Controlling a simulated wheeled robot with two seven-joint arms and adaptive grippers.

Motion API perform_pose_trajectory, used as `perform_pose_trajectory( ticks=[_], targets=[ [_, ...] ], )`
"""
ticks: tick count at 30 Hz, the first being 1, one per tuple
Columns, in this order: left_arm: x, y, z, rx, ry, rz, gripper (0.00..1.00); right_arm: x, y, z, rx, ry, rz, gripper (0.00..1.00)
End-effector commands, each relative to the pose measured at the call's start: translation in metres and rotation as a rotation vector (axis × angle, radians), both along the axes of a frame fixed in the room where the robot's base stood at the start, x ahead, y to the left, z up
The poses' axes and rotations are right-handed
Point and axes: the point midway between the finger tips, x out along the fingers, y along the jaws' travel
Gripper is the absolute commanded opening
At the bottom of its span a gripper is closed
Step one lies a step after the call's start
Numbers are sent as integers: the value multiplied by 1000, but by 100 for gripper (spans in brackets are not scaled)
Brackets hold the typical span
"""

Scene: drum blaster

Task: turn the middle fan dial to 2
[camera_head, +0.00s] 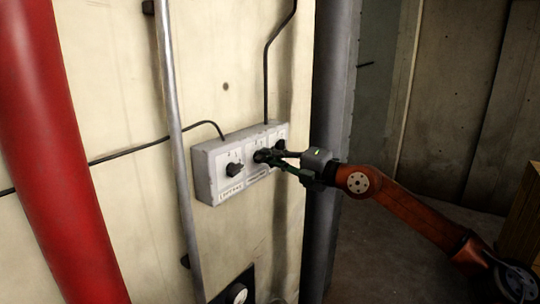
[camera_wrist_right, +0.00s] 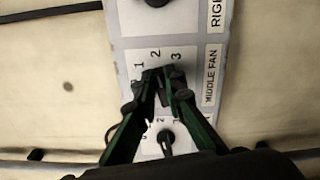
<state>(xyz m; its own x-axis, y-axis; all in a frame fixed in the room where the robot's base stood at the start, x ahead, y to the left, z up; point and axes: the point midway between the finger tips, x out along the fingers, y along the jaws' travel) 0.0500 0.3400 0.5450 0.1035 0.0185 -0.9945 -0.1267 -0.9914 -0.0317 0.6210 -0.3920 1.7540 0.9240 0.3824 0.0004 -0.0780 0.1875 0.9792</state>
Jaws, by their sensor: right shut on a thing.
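A grey control box (camera_head: 203,178) with three dark dials is fixed to the wall in the head view. My right gripper (camera_head: 268,157) reaches in from the right and is shut on the middle fan dial (camera_wrist_right: 163,92). In the right wrist view its two green fingers (camera_wrist_right: 162,76) lie on either side of the dark knob. The numbers 1, 2 and 3 show around the dial, beside a label (camera_wrist_right: 209,85) reading MIDDLE FAN. The fingers partly hide the knob, so I cannot tell its exact setting. My left gripper is not in view.
The left dial (camera_head: 235,169) and the right fan's dial (camera_wrist_right: 157,2) sit close on either side. A metal pipe (camera_head: 176,120) runs just left of the box, and a dark column (camera_head: 331,90) stands right of it. Cables run along the wall.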

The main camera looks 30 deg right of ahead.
Motion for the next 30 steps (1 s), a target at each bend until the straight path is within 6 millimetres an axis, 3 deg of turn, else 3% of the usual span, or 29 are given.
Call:
perform_pose_trajectory(
  ticks=[17, 18, 24, 30],
  targets=[
    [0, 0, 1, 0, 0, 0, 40, 0, 0, 0, 29, 12, 0, 0],
    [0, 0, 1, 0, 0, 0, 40, 0, 0, 0, 29, 12, 0, 12],
    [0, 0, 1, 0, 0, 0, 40, 0, 0, 0, 28, 11, 0, 26],
    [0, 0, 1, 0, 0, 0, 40, 0, 0, 0, 28, 11, 0, 28]
  ],
)
